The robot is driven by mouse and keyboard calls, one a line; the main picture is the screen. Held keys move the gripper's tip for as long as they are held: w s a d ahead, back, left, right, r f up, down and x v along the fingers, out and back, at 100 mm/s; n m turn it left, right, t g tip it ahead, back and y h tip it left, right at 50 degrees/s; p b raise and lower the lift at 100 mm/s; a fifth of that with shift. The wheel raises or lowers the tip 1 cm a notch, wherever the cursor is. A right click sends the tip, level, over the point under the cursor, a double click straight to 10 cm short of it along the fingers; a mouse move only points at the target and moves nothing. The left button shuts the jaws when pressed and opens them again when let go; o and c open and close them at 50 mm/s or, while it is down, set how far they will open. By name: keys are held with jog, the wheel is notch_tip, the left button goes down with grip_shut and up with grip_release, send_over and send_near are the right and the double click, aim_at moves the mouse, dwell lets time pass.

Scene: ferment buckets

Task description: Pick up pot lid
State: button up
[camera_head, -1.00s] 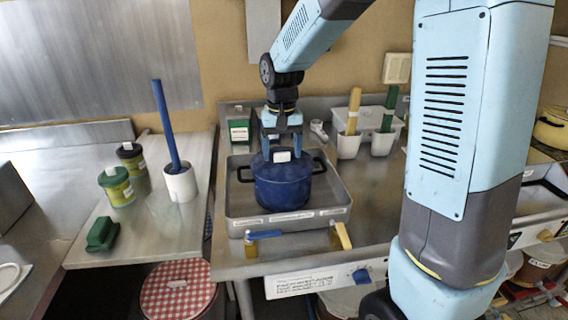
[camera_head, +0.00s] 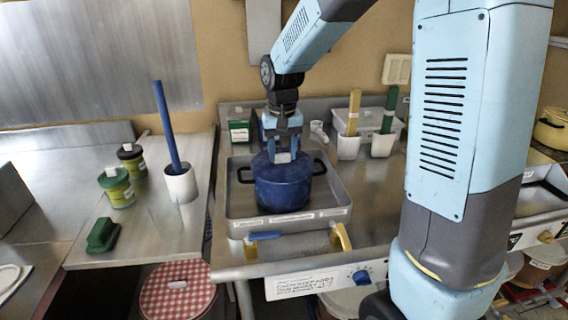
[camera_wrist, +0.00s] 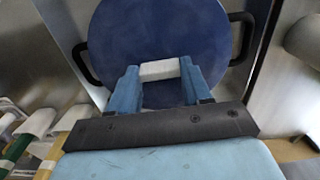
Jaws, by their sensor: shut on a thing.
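A blue pot (camera_head: 284,189) with black side handles stands in a shallow metal tray (camera_head: 331,211). Its blue lid (camera_head: 262,164) is on top of the pot, with a pale knob (camera_head: 283,157) at its middle. My gripper (camera_head: 282,156) points down over the lid, its light blue fingers at the knob. In the wrist view my gripper (camera_wrist: 160,75) has a finger on each side of the white knob (camera_wrist: 159,70) and is shut on it. The round blue lid (camera_wrist: 150,28) fills the top of that view. I see no clear gap between lid and pot.
A white holder (camera_head: 181,184) with a blue stick, two small jars (camera_head: 116,188) and a green brush-like block (camera_head: 103,235) stand on the left counter. White containers with yellow and green handles (camera_head: 381,143) are right of the tray. The left counter's front is mostly clear.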

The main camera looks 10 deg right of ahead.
jog(key=shift+r, duration=0.1)
jog(key=shift+r, duration=0.25)
notch_tip(320, 180, up, 2)
jog(key=shift+r, duration=0.1)
jog(key=s+d+r, duration=0.8)
jog(key=s+r, duration=0.2)
jog(key=s, duration=0.1)
jog(key=shift+s, duration=0.35)
